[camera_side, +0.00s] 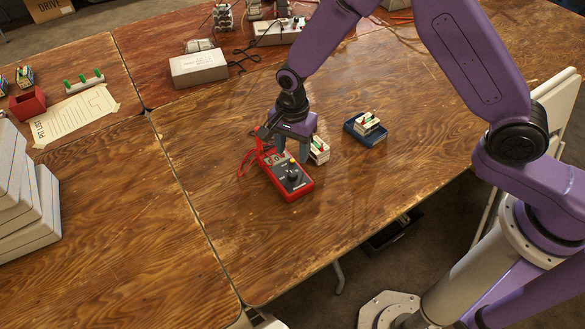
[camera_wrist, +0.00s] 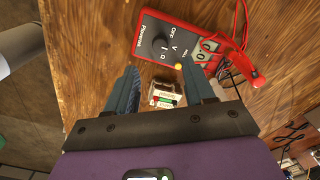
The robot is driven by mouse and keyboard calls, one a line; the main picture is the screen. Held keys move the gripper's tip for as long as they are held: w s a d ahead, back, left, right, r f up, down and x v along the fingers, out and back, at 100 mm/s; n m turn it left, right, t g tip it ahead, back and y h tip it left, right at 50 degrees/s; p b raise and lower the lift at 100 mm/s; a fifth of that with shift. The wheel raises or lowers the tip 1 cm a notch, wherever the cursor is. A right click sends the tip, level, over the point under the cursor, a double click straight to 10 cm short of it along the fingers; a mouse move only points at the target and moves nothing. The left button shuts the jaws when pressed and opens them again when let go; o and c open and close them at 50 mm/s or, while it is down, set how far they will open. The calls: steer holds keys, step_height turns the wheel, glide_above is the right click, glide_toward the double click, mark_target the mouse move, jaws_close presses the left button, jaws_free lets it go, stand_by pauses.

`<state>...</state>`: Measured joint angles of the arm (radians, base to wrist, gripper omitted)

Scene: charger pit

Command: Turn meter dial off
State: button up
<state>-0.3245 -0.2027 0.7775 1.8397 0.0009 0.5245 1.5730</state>
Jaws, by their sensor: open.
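The red meter (camera_side: 302,190) lies on the wooden table below my gripper, with a dark face, a small display and a round dial (camera_side: 293,176). In the wrist view the meter (camera_wrist: 205,70) is at the top, and its black dial (camera_wrist: 160,46) sits beside the labels OFF, V and I. I cannot tell which label the dial points to. My gripper (camera_side: 292,149) is over the display end of the meter in the side view. In the wrist view its fingers (camera_wrist: 160,78) are spread, with nothing held between them, and the dial lies beyond their tips.
A small white battery block (camera_side: 319,151) stands close to the right of the meter. Another block sits in a blue tray (camera_side: 354,134). Red leads (camera_side: 244,163) curl at the meter's left. A white box (camera_side: 198,69) is farther back. The table front is clear.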

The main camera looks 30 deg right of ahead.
mark_target(292, 173)
step_height(292, 173, down, 8)
steer(key=shift+f, duration=0.1)
stand_by(0.4)
jaws_close()
